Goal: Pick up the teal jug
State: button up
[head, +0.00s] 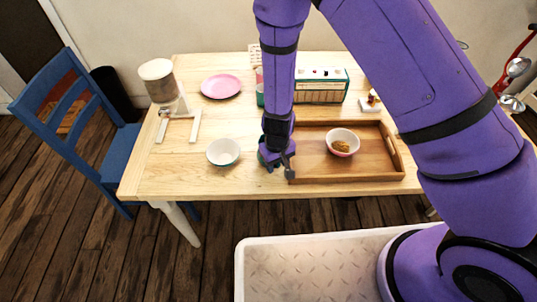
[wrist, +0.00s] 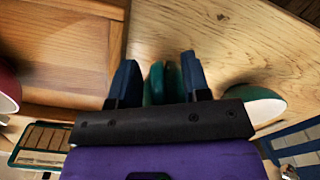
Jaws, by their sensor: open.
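The teal jug (wrist: 157,84) shows between my gripper's two fingers in the wrist view, with its lower part hidden behind the gripper's body. In the head view only a bit of the teal jug (head: 262,156) shows, beside and behind my gripper (head: 278,168), at the table's front part just left of the wooden tray. My gripper (wrist: 160,62) is open, pointing down, with one dark blue finger on each side of the jug. I cannot tell whether either finger touches it.
The wooden tray (head: 310,172) holds a pink-and-white bowl (head: 343,136) close to the right. A white bowl with a teal outside (head: 222,152) stands to the left. A pink plate (head: 221,86), a teal radio (head: 321,85) and a white dispenser (head: 160,82) stand farther back.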

jog(key=shift+c, duration=0.3)
grip_shut()
jog(key=shift+r, duration=0.15)
